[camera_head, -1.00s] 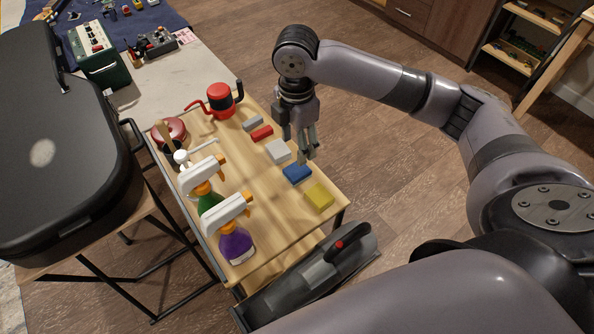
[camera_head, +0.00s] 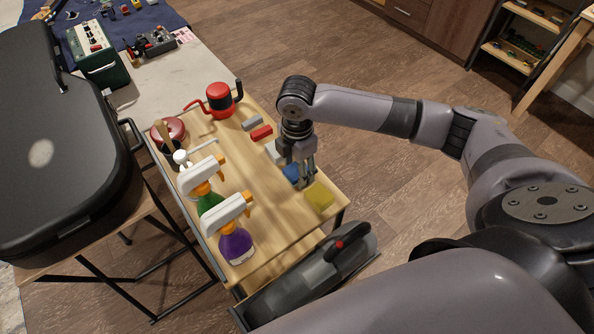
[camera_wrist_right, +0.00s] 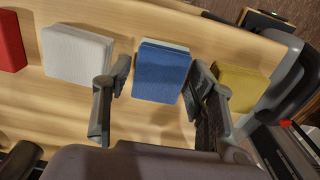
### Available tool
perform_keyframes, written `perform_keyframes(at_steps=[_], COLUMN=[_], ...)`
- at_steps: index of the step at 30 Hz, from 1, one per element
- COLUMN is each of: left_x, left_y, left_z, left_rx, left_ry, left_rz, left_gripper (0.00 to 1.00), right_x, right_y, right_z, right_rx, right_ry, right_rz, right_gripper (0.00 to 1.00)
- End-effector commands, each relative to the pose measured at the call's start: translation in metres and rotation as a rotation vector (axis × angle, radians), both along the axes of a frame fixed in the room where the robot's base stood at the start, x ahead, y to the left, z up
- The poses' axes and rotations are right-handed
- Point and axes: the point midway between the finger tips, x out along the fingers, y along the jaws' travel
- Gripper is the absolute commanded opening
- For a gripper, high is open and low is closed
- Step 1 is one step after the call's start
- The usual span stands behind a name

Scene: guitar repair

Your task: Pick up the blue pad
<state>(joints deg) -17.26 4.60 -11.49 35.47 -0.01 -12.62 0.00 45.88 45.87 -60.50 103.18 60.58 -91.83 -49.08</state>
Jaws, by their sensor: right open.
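The blue pad (camera_wrist_right: 161,75) lies on the wooden cart top, between a white pad and a yellow pad. In the head view the blue pad (camera_head: 291,172) is partly hidden by my right gripper (camera_head: 304,182). In the right wrist view my right gripper (camera_wrist_right: 160,110) is open, with one finger on each side of the blue pad's near part. The pad lies slightly ahead of the fingertips, and I cannot tell whether they touch it. My left gripper is not in view.
A yellow pad (camera_head: 319,197) sits close to the right finger, and a white pad (camera_wrist_right: 77,54) is left of the other. A red pad (camera_head: 261,132) and spray bottles (camera_head: 236,243) share the cart. A handheld vacuum (camera_head: 318,272) stands by its front edge.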

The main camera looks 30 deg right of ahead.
Motion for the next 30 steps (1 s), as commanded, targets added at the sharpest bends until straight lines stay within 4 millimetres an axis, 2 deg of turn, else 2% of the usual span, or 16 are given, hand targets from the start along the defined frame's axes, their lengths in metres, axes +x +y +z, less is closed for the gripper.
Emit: perform_keyframes(at_steps=[2, 14, 23, 30], left_x=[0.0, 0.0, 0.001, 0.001], left_y=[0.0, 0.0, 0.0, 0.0], left_z=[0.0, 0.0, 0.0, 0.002], left_rx=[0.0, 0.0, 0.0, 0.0], left_ry=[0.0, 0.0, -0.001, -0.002], left_rz=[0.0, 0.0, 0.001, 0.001], left_gripper=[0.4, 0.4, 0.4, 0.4], right_x=[0.0, 0.0, 0.001, 0.001], right_y=[0.0, 0.0, 0.0, 0.0], right_z=[0.0, 0.001, 0.005, 0.033], right_rx=[0.0, 0.0, 0.0, 0.001], right_ry=[0.0, -0.001, -0.002, -0.005], right_rz=[0.0, 0.0, 0.0, 0.0], right_gripper=[0.49, 0.23, 0.22, 0.22])
